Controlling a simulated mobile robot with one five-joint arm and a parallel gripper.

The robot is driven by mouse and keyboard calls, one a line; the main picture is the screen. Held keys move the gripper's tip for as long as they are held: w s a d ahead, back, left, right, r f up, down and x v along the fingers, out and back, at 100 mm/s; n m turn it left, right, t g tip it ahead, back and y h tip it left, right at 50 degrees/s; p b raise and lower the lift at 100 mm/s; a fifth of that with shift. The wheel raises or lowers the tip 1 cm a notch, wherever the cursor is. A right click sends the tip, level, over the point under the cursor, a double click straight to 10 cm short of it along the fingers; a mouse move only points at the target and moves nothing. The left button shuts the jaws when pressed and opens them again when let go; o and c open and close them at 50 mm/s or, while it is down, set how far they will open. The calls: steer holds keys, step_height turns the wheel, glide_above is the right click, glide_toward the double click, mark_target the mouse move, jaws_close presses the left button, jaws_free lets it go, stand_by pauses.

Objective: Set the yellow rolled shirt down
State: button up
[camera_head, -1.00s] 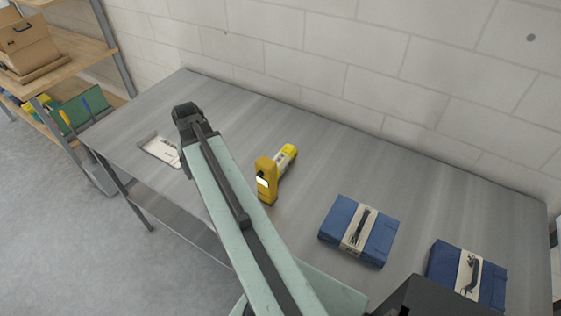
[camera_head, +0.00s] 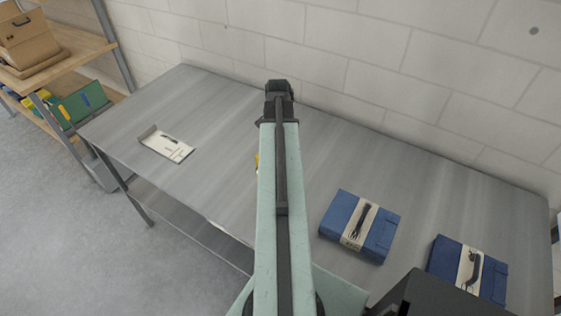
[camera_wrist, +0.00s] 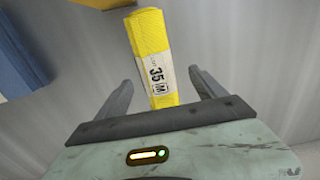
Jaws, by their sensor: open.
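The yellow rolled shirt (camera_wrist: 148,38) shows in the wrist view, with a white label reading 35 and M near its lower end. My gripper (camera_wrist: 160,76) is open, with one finger on each side of the roll's lower end and gaps between. I cannot tell whether the roll touches the table. In the head view my arm hides most of this spot. Only a thin yellow sliver (camera_head: 257,163) shows at its left edge, and I cannot tell which yellow thing it is. My gripper is not clearly seen there.
A white tray-like item (camera_head: 163,145) lies at left. A block wall (camera_head: 400,60) stands behind. A shelf (camera_head: 75,62) stands at left.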

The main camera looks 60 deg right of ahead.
steer(key=f+b, duration=0.5)
steer(key=shift+s+f, duration=0.15)
steer(key=shift+s, duration=0.1)
steer(key=shift+r, duration=0.2)
steer(key=shift+c, duration=0.3)
jaws_close()
steer(key=shift+r+p, duration=0.1)
steer(key=shift+p, duration=0.25)
step_height(320, 180, up, 28)
steer(key=p, duration=2.8)
